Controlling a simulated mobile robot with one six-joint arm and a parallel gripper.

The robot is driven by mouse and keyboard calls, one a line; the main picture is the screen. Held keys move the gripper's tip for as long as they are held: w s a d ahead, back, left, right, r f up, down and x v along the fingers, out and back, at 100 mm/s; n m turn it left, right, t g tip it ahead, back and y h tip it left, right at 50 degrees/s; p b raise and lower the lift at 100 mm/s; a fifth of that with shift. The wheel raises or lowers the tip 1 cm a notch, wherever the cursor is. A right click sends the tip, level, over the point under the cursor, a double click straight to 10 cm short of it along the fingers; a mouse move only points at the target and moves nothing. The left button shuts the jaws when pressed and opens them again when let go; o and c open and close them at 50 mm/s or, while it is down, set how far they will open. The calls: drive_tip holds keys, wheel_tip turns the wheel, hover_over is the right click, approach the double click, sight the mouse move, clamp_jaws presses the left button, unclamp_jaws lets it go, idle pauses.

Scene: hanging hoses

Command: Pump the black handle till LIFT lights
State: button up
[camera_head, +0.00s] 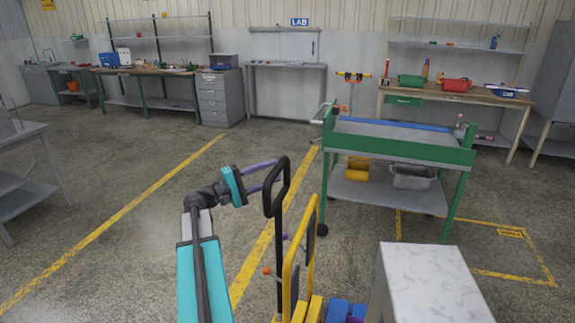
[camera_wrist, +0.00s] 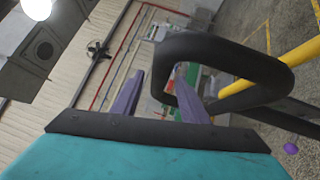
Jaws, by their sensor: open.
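The black handle (camera_head: 269,205) is an upright loop on a dark post, beside a yellow frame (camera_head: 312,215). It also fills the right half of the wrist view (camera_wrist: 225,47). My gripper (camera_head: 268,174) is at the loop's upper left, with its purple fingers (camera_wrist: 157,96) apart. In the wrist view, the near side of the loop appears between the fingers, and the right finger shows through the loop's opening. I cannot tell whether either finger touches it. No LIFT light can be made out.
An orange knob (camera_head: 267,271) sits low beside the post. A white-topped grey cabinet (camera_head: 430,285) stands at the front right. A green cart (camera_head: 390,149) with yellow and grey bins stands behind. The floor to the left is open, up to a grey table (camera_head: 25,133).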

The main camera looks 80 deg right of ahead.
sight(288, 166)
drive_tip(key=shift+p+x, duration=0.95)
drive_tip(key=shift+x, duration=2.55)
